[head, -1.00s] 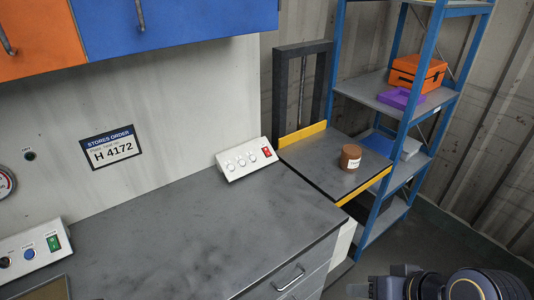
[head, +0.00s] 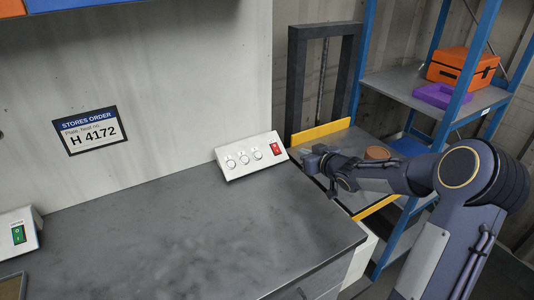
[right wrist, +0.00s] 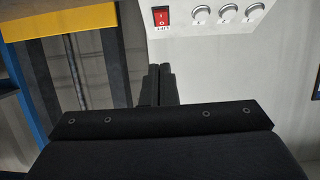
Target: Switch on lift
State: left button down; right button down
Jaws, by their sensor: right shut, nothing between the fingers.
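The white sloped control panel (head: 247,157) sits on the grey workbench against the wall. It carries three round white knobs and a red rocker switch (head: 276,148) at its right end. In the right wrist view the red switch (right wrist: 161,17) has a small label below it that reads like "LIFT". My right gripper (head: 312,160) is just right of the panel, apart from the switch. Its fingers (right wrist: 158,86) are shut and empty, pointing towards the panel below the switch. The lift (head: 320,130) has a dark frame and a yellow-edged platform. My left gripper is out of view.
A brown jar (head: 377,153) stands on the lift platform, partly hidden by my right arm. A blue shelf rack (head: 455,110) with an orange case (head: 462,66) stands at right. A second panel with a green switch (head: 18,234) is at left. The bench top is clear.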

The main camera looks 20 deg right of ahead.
jog(key=shift+w+a+f, duration=0.1)
jog(key=shift+w+f, duration=0.1)
jog(key=shift+w, duration=0.15)
jog(key=p, duration=0.1)
send_near(277, 149)
jog(key=w+r, duration=0.2)
jog(key=w, duration=0.2)
jog(key=f, duration=0.2)
jog(key=w+f, duration=0.1)
jog(key=shift+a+f, duration=0.15)
jog(key=shift+a, duration=0.2)
jog(key=shift+w+f, duration=0.25)
jog(key=shift+f, duration=0.1)
